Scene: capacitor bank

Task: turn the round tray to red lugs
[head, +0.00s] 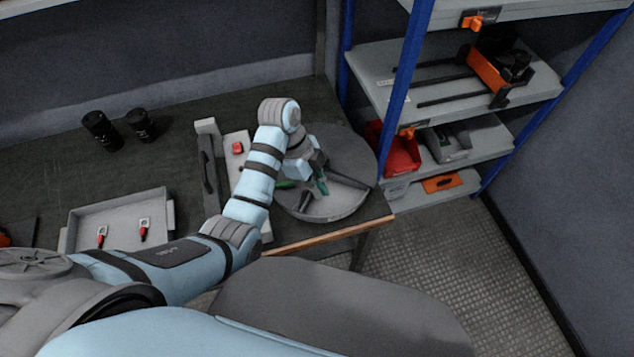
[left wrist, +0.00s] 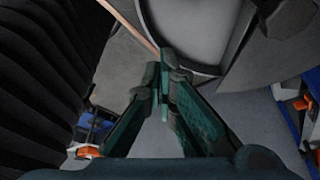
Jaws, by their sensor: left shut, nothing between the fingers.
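The round grey tray (head: 345,205) sits at the right end of the dark workbench, with raised dark dividers and a shallow rim. My left gripper (head: 322,188) is shut and empty, low over the tray's front part, near a divider. I cannot tell whether it touches the tray. A green item (head: 285,184) shows in the tray beside my arm. My arm hides the tray's left part. In the left wrist view, the shut fingertips (left wrist: 163,68) lie near the tray's curved rim (left wrist: 190,64). I cannot make out any red lugs in the round tray.
A grey bin (head: 118,208) holds two red-tipped items. Two black cylinders (head: 100,130) stand behind it. A pale strip with a red button (head: 238,148) lies left of the round tray. A blue-post shelf (head: 405,90) with a red bin (head: 395,150) stands close to the right.

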